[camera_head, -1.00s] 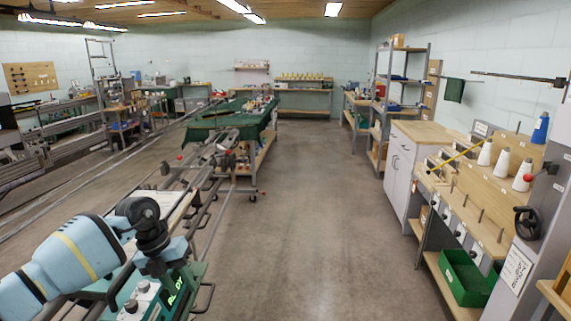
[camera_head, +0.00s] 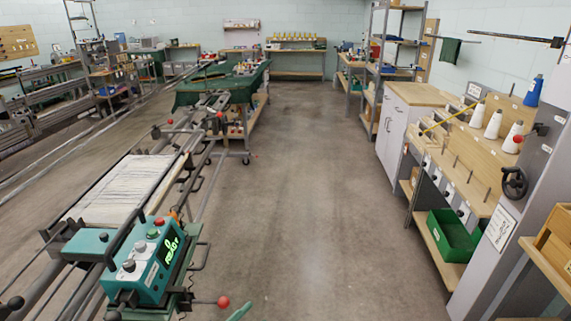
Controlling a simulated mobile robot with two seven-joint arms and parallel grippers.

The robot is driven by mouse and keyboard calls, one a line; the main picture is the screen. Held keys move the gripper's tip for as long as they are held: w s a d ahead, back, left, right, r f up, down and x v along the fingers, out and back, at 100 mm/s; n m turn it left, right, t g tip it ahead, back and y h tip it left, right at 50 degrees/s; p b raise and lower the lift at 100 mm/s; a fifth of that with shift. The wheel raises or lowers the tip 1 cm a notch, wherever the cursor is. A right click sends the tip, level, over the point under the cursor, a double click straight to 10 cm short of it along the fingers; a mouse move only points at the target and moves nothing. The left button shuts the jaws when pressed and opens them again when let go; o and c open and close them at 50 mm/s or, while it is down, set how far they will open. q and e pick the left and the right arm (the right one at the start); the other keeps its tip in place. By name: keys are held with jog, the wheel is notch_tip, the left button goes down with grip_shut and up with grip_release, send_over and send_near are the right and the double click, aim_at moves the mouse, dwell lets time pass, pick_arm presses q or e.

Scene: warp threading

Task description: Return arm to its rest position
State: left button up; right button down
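Neither of my grippers shows in the head view now, and no full arm is in it. A small pale teal piece (camera_head: 240,312) at the bottom edge may be part of my arm, but I cannot tell. The teal control box (camera_head: 150,262) with a lit green display, knobs and a red button stands in full view at the lower left. White warp threads (camera_head: 122,190) lie stretched flat on the machine frame behind it.
A grey concrete aisle (camera_head: 300,200) runs clear through the middle. On the right stand a wooden workbench (camera_head: 480,155) with white cones (camera_head: 494,124), a green bin (camera_head: 452,236) on its lower shelf, and a white cabinet (camera_head: 396,135). A green-covered table (camera_head: 220,88) stands farther back.

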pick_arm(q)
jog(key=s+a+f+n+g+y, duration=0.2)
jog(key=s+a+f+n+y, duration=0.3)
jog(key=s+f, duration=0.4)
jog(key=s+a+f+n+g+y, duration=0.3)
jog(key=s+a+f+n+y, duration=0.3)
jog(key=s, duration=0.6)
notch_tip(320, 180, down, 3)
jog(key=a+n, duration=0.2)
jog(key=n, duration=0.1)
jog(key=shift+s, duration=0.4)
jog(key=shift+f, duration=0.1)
